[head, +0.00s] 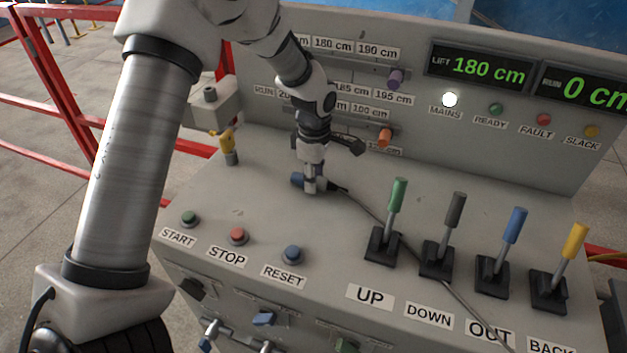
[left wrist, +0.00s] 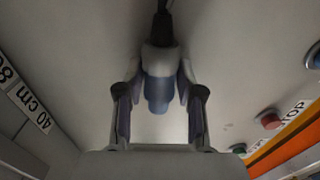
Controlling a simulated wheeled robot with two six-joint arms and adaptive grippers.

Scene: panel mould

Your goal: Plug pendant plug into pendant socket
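The pendant plug (head: 297,181) is blue with a dark cable end and lies along the console's sloping top, behind the buttons. My left gripper (head: 311,187) points down over it and hides its middle. In the left wrist view the plug (left wrist: 158,92) sits between the two fingers of my left gripper (left wrist: 160,82), whose pads appear to close on its grey collar. Its cable leads away at the top of that view. I cannot identify the pendant socket for sure; a grey box (head: 214,109) with a round fitting is at the console's left end. My right gripper is not in view.
Green, black, blue and yellow levers (head: 455,220) stand right of the plug, with the cable (head: 385,232) running between them. START, STOP and RESET buttons (head: 238,236) are in front. A yellow-topped fitting (head: 228,147) stands at left. Orange (head: 385,137) and purple knobs project from the upright panel behind.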

